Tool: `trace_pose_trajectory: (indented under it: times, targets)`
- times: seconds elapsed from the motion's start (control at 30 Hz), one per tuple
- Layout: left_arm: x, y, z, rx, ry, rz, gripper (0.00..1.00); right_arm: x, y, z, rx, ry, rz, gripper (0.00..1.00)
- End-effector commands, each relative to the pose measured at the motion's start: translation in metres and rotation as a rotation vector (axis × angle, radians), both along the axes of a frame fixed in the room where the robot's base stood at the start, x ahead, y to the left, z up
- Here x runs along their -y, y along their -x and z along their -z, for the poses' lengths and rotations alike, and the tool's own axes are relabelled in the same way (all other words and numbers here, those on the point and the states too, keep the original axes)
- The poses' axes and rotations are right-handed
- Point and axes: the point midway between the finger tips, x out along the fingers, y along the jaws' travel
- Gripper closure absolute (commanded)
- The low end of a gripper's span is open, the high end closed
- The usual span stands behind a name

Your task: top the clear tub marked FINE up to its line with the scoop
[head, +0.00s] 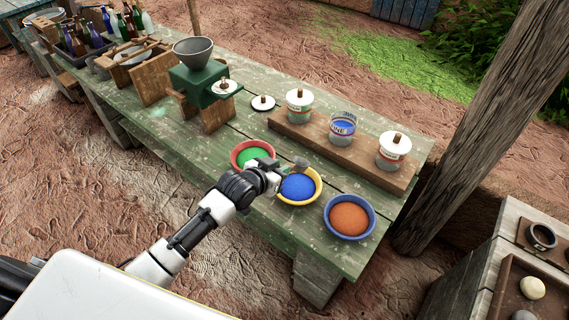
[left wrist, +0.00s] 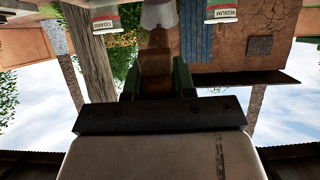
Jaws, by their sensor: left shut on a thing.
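The clear tub marked FINE (head: 342,128) stands without a lid on a wooden board, between two lidded tubs, with blue powder inside. My left gripper (head: 275,174) is shut on the scoop (head: 299,162), whose small grey head is over the far side of the yellow-rimmed bowl (head: 318,191) of blue powder. In the left wrist view, the scoop's brown handle (left wrist: 156,62) sits between the jaws, and its pale head is at the top edge. Whether the scoop holds powder, and the tub's line, I cannot make out. My right gripper is out of view.
A red bowl (head: 236,147) of green powder and a blue bowl (head: 369,229) of orange powder flank the yellow one. A loose lid (head: 263,103) lies behind. A green grinder (head: 197,84) stands left. Lidded tubs (head: 299,105) (head: 392,151) flank FINE; a post (head: 470,135) rises right.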

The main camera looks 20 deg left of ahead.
Motion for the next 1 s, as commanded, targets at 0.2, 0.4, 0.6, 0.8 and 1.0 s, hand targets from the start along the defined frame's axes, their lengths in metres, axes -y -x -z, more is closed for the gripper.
trace_pose_trajectory:
  times: [0.2,0.4,0.6,0.8,1.0]
  targets:
    - [-0.001,0.0,0.009,-0.002,-0.001,-0.001,1.0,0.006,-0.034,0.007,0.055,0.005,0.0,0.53]
    - [-0.001,0.0,0.025,-0.001,-0.001,-0.001,1.0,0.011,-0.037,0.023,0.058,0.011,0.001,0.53]
    - [0.0,0.0,0.043,-0.001,-0.001,-0.001,1.0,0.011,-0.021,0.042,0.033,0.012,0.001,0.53]
    - [0.0,0.0,0.059,-0.001,-0.001,-0.001,1.0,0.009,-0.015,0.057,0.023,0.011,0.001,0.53]
    - [0.0,0.0,0.077,0.0,-0.002,0.0,1.0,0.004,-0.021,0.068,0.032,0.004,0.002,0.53]
